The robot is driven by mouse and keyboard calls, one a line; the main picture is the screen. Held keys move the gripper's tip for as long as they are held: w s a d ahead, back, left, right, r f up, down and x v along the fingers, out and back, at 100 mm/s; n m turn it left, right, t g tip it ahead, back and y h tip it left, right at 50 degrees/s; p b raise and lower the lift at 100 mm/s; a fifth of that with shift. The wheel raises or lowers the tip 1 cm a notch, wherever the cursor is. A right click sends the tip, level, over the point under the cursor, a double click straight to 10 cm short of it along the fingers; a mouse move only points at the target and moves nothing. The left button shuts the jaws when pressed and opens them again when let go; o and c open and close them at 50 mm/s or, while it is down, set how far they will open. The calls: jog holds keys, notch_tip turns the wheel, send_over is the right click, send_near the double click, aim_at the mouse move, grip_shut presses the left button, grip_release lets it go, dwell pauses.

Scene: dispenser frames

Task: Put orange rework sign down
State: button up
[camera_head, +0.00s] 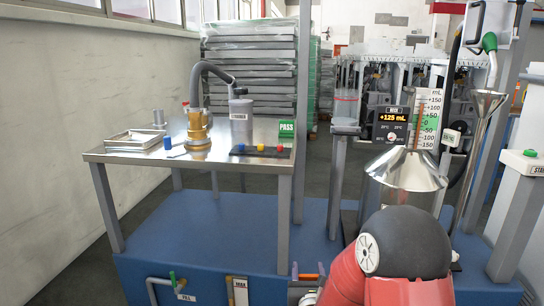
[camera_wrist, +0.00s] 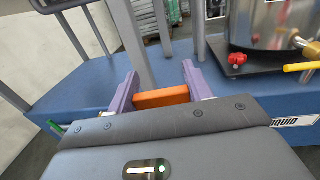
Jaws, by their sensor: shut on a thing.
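The orange rework sign (camera_wrist: 163,97) shows in the wrist view as a short orange bar held between my gripper's two purple fingers. My gripper (camera_wrist: 160,88) is shut on it, with one finger at each end. The sign's face and any lettering are hidden. In the head view a small orange edge (camera_head: 308,277) shows at the bottom, left of my red arm. My gripper is mostly hidden there.
A blue platform (camera_head: 225,230) lies below the table. The table holds a brass fitting (camera_head: 198,130), a grey cylinder (camera_head: 240,122) and a strip with coloured buttons (camera_head: 261,150).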

jog(key=d+f, duration=0.3)
jog(key=f, duration=0.4)
jog(key=d+f, duration=0.2)
jog(key=f, duration=0.5)
jog(key=shift+d+y, duration=0.3)
jog(key=shift+d, duration=0.1)
